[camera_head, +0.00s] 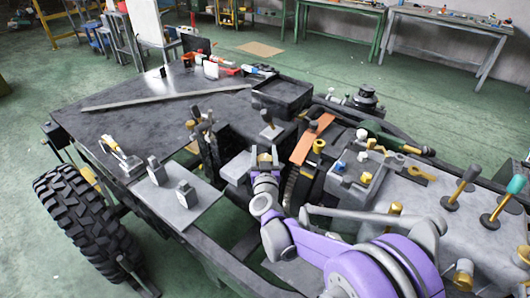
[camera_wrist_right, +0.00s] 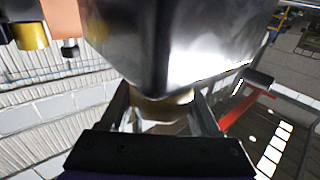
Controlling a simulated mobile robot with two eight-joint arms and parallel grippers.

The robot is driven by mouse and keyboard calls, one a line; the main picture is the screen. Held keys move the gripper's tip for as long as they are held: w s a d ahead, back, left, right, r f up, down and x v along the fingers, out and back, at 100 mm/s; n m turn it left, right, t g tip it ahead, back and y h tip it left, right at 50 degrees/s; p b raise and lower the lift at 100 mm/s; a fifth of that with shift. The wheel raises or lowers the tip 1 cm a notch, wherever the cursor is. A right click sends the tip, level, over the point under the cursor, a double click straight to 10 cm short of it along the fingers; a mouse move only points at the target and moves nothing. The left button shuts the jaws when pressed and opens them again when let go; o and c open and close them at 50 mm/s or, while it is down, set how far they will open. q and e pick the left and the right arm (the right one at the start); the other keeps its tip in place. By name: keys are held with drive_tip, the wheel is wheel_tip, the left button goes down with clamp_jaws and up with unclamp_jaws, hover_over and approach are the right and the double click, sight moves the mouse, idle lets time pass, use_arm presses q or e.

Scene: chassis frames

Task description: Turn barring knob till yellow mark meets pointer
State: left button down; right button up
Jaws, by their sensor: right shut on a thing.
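My right gripper (camera_head: 265,163) reaches in from the lower right, at the middle of the chassis frame beside a dark toothed wheel (camera_head: 291,188). In the right wrist view, the gripper's two fingers (camera_wrist_right: 163,112) are closed around a brass-coloured knob (camera_wrist_right: 160,106), which is partly hidden under a dark shiny metal body (camera_wrist_right: 170,40). I cannot make out the yellow mark or the pointer for certain. My left gripper is in neither view.
An orange strip (camera_head: 312,139) and a yellow cap (camera_head: 319,146) are just right of the gripper. A black lever knob (camera_head: 267,116) stands behind it. A grey plate (camera_head: 178,204) with small blocks lies left. A large tyre (camera_head: 82,222) is farther left.

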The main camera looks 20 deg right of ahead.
drive_tip(key=shift+a+n+y, duration=0.15)
drive_tip(key=shift+n+y, duration=0.35)
drive_tip(key=shift+y, duration=0.3)
drive_tip(key=o, duration=1.4)
drive_tip(key=shift+c, duration=0.2)
drive_tip(key=shift+s, duration=0.1)
drive_tip(key=s+a, duration=0.1)
drive_tip(key=s, duration=0.9)
drive_tip(key=shift+s+a+b, duration=0.25)
drive_tip(key=shift+a+b, duration=0.1)
drive_tip(key=shift+b, duration=0.1)
